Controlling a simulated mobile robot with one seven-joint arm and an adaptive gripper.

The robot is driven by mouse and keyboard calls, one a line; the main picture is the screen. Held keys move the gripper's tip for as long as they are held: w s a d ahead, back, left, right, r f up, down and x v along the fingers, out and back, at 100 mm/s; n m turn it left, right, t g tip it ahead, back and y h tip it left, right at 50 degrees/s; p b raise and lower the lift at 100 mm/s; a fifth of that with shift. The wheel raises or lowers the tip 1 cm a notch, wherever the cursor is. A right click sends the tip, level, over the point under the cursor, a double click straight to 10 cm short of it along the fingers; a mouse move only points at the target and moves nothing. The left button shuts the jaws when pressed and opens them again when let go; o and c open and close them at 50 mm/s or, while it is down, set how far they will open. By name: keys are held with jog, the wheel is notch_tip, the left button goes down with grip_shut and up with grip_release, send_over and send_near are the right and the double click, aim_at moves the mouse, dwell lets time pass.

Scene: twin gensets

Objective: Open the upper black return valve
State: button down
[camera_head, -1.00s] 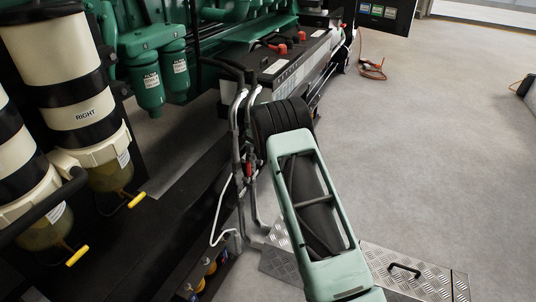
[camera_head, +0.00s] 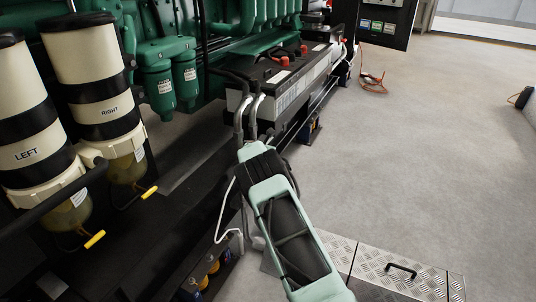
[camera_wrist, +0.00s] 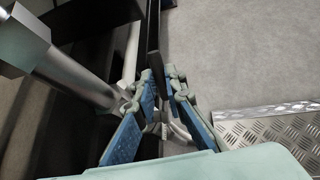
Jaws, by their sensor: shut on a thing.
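My gripper (camera_wrist: 159,82) shows in the wrist view with its blue-padded fingers closed in on a narrow black bar (camera_wrist: 153,42). The bar runs up from between the fingertips and looks like the black return valve's lever. The valve body and the exact contact are not clear. A grey metal pipe with a fitting (camera_wrist: 75,72) lies close left of the fingers. In the head view my arm covers the valve area, below two grey hoses (camera_head: 241,118) at the end of the engine skid.
Two banded filters marked LEFT (camera_head: 32,150) and RIGHT (camera_head: 108,110), with yellow-handled drains (camera_head: 95,239), stand at left. A white bent pipe (camera_head: 219,222) is beside my arm. A tread-plate cover (camera_head: 385,270) lies at lower right. The grey floor at right is open.

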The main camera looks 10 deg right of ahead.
dwell(0.3)
jog(key=c, duration=2)
grip_release()
jog(key=shift+a, duration=0.1)
jog(key=v, duration=1.2)
